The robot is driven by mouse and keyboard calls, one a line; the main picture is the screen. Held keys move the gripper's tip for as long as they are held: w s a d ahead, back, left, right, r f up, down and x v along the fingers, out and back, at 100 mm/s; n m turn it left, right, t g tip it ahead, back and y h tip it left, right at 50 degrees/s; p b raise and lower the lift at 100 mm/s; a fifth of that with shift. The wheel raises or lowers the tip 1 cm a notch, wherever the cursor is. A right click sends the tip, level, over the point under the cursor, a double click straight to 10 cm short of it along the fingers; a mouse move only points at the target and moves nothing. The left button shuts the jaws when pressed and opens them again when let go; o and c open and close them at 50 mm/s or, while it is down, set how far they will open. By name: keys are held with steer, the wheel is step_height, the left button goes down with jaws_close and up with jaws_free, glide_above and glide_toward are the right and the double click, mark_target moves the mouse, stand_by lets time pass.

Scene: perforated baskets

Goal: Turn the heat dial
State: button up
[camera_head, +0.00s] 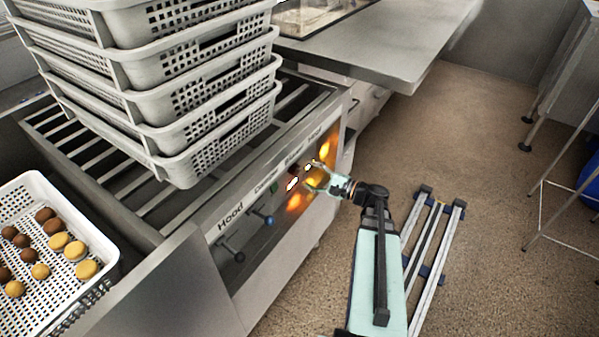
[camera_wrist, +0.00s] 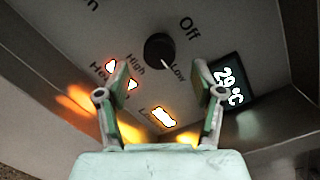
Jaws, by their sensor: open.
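The heat dial (camera_wrist: 159,48) is a round black knob on the grey control panel. In the wrist view it sits at the upper middle, with "Off", "High" and "Low" printed around it and a pale pointer line towards "Low". My gripper (camera_wrist: 170,75) is open, its two green fingertips a little below the dial in the picture, one to each side. I see no contact with the dial. In the head view my gripper (camera_head: 310,174) is at the panel's right part, among glowing orange lights, and largely hides the dial there.
A display (camera_wrist: 229,85) reads 29 °C. Orange lights (camera_wrist: 162,117) glow on the panel. Left of my gripper are a blue knob (camera_head: 268,221) and the "Hood" label (camera_head: 230,216). Stacked grey baskets (camera_head: 190,150) stand above the panel. A white basket (camera_head: 100,240) holds round pastries.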

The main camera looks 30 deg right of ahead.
mark_target(298, 170)
steer(key=shift+x, duration=2.15)
steer(key=c, duration=1.1)
